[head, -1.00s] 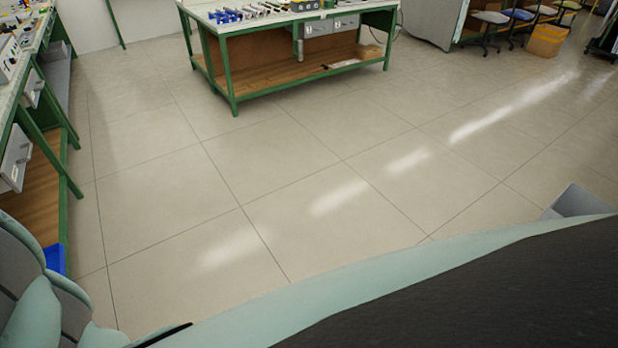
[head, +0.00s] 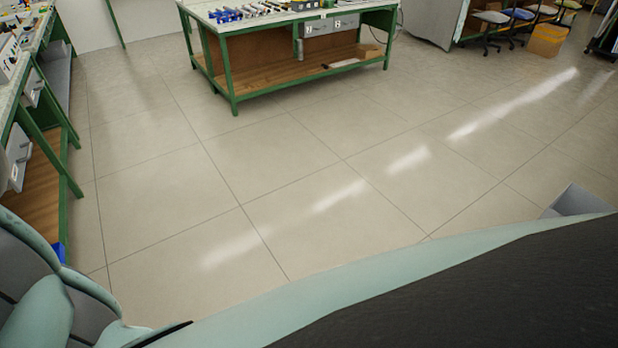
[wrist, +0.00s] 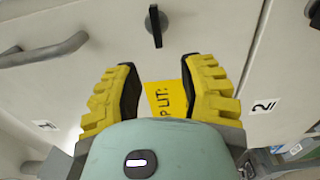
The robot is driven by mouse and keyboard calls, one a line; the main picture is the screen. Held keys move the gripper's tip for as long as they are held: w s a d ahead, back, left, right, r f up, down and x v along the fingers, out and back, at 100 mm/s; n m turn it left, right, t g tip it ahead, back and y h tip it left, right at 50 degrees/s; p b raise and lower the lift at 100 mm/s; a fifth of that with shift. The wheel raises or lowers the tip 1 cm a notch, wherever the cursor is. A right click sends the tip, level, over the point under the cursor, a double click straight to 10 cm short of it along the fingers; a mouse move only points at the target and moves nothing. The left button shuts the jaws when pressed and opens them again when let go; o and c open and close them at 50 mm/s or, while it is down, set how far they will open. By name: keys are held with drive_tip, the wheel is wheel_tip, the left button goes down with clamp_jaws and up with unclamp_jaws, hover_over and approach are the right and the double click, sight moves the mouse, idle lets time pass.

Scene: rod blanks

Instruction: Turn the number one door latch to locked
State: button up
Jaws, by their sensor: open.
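In the wrist view, a black latch (wrist: 154,26) stands out from a pale door panel at the top middle, its bar roughly upright in the picture. A small tag (wrist: 44,125) at lower left of this panel seems to read 1. My gripper (wrist: 160,78) has its yellow fingers spread apart, with nothing between them. The latch lies beyond the fingertips, a little left of centre, and I see no contact. A yellow label (wrist: 166,98) shows on the panel between the fingers. The head view does not show the gripper or this latch clearly.
A grey bar handle (wrist: 45,48) sits left of the latch. Right of a seam is a panel with a number 2 tag (wrist: 264,106) and another dark knob (wrist: 313,12). In the head view, a green-framed bench (head: 235,70) stands beyond open tiled floor.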

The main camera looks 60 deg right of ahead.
drive_tip(key=shift+v, duration=1.6)
drive_tip(key=shift+r, duration=0.15)
